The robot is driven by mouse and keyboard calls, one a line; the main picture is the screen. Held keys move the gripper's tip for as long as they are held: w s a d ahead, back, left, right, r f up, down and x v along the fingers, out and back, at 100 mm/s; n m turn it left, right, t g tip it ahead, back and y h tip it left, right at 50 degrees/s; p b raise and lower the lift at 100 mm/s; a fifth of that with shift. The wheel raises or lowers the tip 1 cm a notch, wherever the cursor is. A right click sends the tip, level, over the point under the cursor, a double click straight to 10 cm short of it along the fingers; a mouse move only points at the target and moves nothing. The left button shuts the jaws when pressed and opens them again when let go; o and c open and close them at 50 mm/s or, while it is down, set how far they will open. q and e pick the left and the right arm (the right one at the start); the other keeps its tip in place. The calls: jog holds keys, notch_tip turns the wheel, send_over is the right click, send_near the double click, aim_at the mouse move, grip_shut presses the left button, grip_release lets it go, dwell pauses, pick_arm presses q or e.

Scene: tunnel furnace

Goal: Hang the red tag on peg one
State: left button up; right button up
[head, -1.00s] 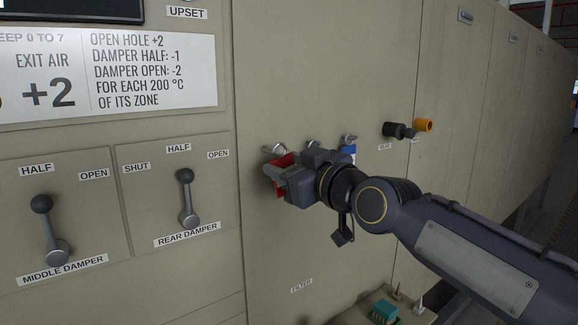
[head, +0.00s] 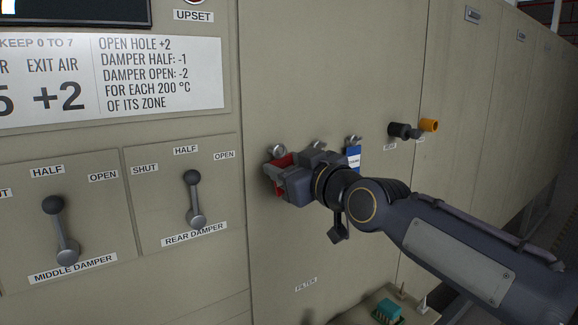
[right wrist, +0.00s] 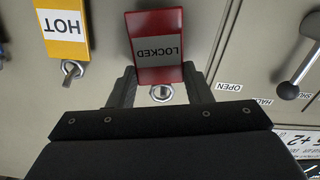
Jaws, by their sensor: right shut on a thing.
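The red tag (right wrist: 155,50), marked LOCKED, sits between the fingers of my right gripper (right wrist: 160,80) in the right wrist view. The gripper is shut on it. In the head view only slivers of the red tag (head: 284,160) show around the right gripper (head: 276,178). The leftmost metal peg (head: 279,151) shows just above the gripper; its end also shows between the fingers in the right wrist view (right wrist: 161,92), at the tag's edge. I cannot tell whether the tag is on the peg. My left gripper is out of view.
A yellow HOT tag (right wrist: 62,32) hangs from the neighbouring middle peg (head: 317,144). A blue tag (head: 354,160) hangs at the right peg (head: 352,140). Black (head: 399,130) and orange (head: 429,125) knobs stick out farther right. The rear damper lever (head: 194,198) is on the left.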

jog(key=shift+w+a, duration=0.3)
jog(key=shift+w, duration=0.25)
jog(key=shift+f, duration=0.25)
jog(key=shift+a+f, duration=0.1)
jog(key=shift+f, duration=0.15)
jog(key=shift+r+b, duration=0.1)
jog(key=shift+b, duration=0.2)
jog(key=o, duration=1.1)
